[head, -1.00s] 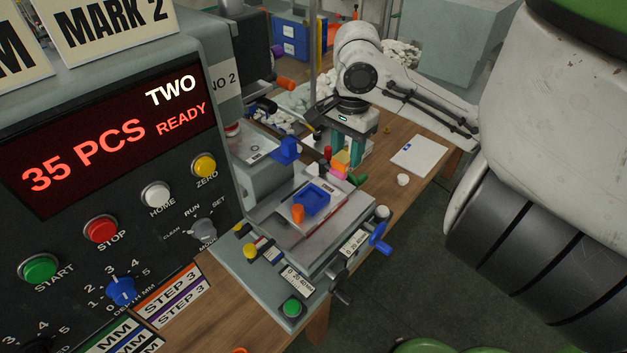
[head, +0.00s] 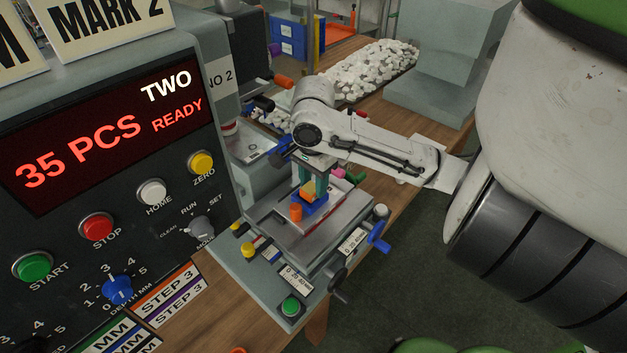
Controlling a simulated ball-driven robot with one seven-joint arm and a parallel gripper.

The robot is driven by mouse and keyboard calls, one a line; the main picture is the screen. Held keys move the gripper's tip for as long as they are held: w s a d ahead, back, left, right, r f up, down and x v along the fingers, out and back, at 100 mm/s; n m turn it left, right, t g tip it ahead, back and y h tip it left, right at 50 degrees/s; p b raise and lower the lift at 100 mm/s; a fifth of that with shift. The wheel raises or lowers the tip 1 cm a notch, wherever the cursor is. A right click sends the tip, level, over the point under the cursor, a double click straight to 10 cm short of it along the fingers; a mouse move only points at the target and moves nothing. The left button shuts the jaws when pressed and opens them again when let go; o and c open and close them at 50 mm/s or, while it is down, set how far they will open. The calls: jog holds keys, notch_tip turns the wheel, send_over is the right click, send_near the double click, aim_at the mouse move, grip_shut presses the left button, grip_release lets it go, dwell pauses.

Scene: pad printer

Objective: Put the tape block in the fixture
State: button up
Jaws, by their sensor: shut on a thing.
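The tape block (head: 308,191), a small yellow-orange block, is between the teal fingers of my gripper (head: 314,182), which is shut on it. The fixture (head: 318,208) is a blue, shallow, square-walled holder on the machine's grey table. The block is over the fixture's pocket, and its lower part overlaps the fixture in the picture. I cannot tell if it touches the pocket floor. The fingers and block hide the back of the fixture.
A short orange cylinder (head: 295,211) stands close at the fixture's front left. The printer's control panel (head: 110,200) rises at left. Pink and green pieces (head: 350,178) lie behind the grey table. White rubble (head: 375,68) lies farther back.

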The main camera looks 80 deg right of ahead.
aim_at(313, 185)
jog(key=shift+f, duration=0.2)
jog(key=o, duration=1)
jog(key=shift+r, duration=0.1)
jog(key=shift+o, duration=0.2)
notch_tip(313, 185, up, 12)
jog(key=p, duration=0.1)
jog(key=shift+r+p, duration=0.15)
jog(key=shift+p, duration=0.25)
